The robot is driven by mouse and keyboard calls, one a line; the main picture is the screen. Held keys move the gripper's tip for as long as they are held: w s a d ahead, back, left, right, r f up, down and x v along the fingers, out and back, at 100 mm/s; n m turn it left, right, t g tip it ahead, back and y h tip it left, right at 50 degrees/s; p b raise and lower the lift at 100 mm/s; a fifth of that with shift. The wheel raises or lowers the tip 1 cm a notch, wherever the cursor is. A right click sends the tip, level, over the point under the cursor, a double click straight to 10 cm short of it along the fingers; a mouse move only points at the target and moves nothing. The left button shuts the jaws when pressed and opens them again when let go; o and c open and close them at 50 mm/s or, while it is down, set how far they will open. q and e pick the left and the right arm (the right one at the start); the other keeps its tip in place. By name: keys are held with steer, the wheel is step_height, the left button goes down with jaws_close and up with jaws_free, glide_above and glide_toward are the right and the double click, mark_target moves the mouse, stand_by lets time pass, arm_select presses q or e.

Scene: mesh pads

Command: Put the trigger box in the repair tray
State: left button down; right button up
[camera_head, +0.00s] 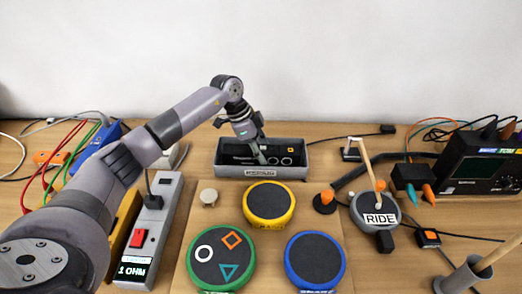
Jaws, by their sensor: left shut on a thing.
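The repair tray (262,173) is a dark open box with a label on its front wall, at the back middle of the table. My left gripper (261,157) reaches down into it from above, with its fingertips inside the walls. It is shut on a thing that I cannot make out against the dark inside. Round and small orange details show on dark parts in the tray. I cannot tell whether one of them is the trigger box. A small black box with an orange mark (428,238) lies at the right. My right gripper is out of view.
Yellow (268,203), green (220,256) and blue (315,260) round pads lie in front of the tray. A pad marked RIDE (379,215) with a stick, and a black module (478,168), stand right. A power strip (153,218) and cables lie left.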

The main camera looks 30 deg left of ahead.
arm_select(q)
steer(key=c, duration=1)
jaws_free()
steer(key=v, duration=1.2)
steer(key=shift+b, duration=0.35)
